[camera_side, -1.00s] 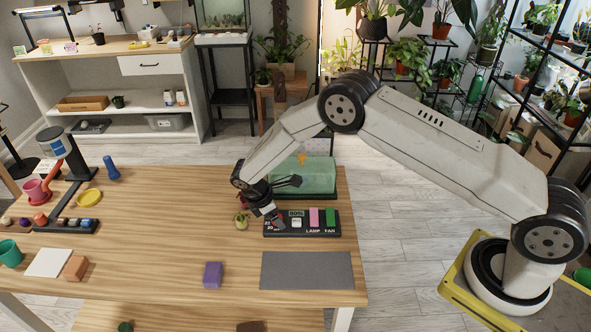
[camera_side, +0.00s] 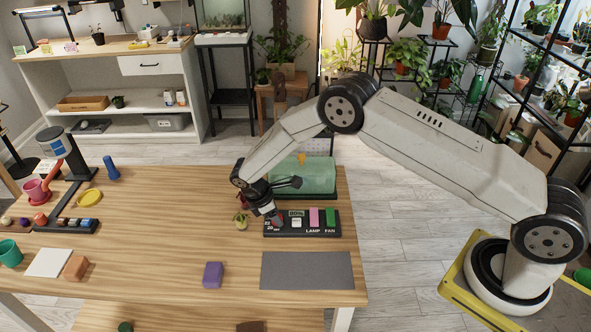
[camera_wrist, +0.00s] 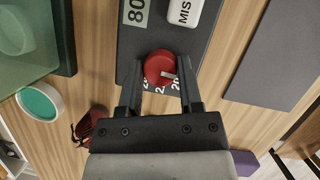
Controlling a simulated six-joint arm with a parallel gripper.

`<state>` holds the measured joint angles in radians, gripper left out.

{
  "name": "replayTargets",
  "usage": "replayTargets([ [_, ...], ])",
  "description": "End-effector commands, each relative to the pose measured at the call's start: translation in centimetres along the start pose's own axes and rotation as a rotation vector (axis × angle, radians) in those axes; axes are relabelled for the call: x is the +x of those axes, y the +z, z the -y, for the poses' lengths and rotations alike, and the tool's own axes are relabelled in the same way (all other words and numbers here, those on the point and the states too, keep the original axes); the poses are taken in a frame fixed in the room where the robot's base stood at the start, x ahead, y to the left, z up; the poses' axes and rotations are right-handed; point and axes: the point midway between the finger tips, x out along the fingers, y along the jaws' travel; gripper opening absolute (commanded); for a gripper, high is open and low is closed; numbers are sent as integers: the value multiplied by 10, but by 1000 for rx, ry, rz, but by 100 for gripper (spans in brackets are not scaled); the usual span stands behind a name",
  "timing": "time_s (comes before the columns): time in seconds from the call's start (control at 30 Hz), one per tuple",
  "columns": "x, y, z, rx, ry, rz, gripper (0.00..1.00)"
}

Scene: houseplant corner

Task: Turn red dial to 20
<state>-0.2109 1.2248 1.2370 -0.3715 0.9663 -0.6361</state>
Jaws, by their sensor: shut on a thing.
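The red dial (camera_wrist: 158,66) sits on the dark control panel (camera_wrist: 140,20), between my gripper's fingers in the wrist view. My gripper (camera_wrist: 160,88) is shut on the dial, with one finger on each side. A white pointer mark shows on the dial's right part, close to the printed 20 at its lower right; I cannot tell whether it lines up exactly. Other printed numbers are partly cut off below the dial. In the side view my gripper (camera_side: 272,217) is at the panel's left end (camera_side: 300,231) and mostly hides the dial.
The panel also has a display reading 80 (camera_wrist: 137,11), a white button (camera_wrist: 180,10), a pink LAMP switch (camera_side: 314,218) and a green FAN switch (camera_side: 330,217). A green tank (camera_side: 318,180) stands behind. A small round plant (camera_side: 241,221) is left of it. A grey mat (camera_side: 306,271) lies in front.

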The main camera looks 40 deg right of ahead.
Motion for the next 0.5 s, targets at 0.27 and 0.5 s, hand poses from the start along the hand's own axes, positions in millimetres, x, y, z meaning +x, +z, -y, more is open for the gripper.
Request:
replayTargets([
  [0.27, 0, 0, -1, 162, -69, 0, 0],
  [0.5, 0, 0, -2, 343, -144, 0, 0],
])
